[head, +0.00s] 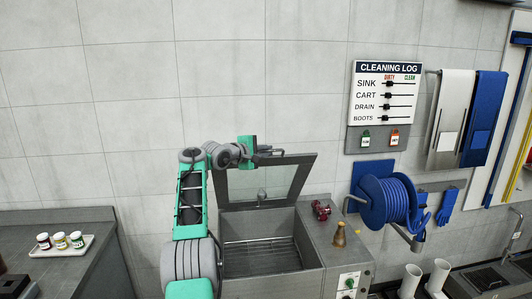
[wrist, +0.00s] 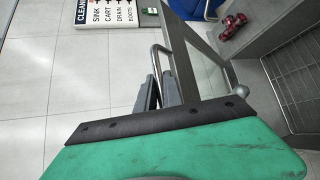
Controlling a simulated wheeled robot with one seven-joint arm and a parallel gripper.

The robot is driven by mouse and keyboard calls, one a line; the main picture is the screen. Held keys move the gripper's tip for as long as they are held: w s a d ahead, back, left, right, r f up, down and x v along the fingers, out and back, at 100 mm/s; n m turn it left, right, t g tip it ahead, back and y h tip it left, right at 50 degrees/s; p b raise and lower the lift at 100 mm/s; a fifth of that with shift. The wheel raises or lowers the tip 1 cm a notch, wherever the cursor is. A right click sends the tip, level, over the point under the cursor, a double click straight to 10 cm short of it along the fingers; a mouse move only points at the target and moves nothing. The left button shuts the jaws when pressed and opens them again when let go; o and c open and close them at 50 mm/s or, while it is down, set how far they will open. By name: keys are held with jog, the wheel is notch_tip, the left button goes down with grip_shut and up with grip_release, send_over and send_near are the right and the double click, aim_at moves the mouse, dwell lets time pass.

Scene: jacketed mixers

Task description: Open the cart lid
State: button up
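The cart (head: 262,285) is a grey metal box with an open top and a wire rack inside. Its lid (head: 303,174), a metal frame with a clear pane, stands raised and leans back from the opening. In the wrist view the lid frame (wrist: 181,60) runs down the middle, with a bent metal handle (wrist: 155,58) on its left side. My gripper (head: 272,151) is at the lid's top edge. In the wrist view my gripper's dark fingers (wrist: 158,93) lie on either side of the handle bar and look closed on it; the contact is partly hidden.
A red valve-like part (head: 321,209) and a brass cone (head: 339,236) sit on the ledge right of the opening. A blue hose reel (head: 385,200) and a cleaning log board (head: 385,92) are on the wall. A counter with a tray of jars (head: 62,247) is left.

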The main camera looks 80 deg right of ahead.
jog(key=o, duration=0.3)
jog(key=shift+w+a+r, duration=0.1)
jog(key=shift+w, duration=0.2)
jog(key=shift+o, duration=0.7)
jog(key=shift+s, duration=0.15)
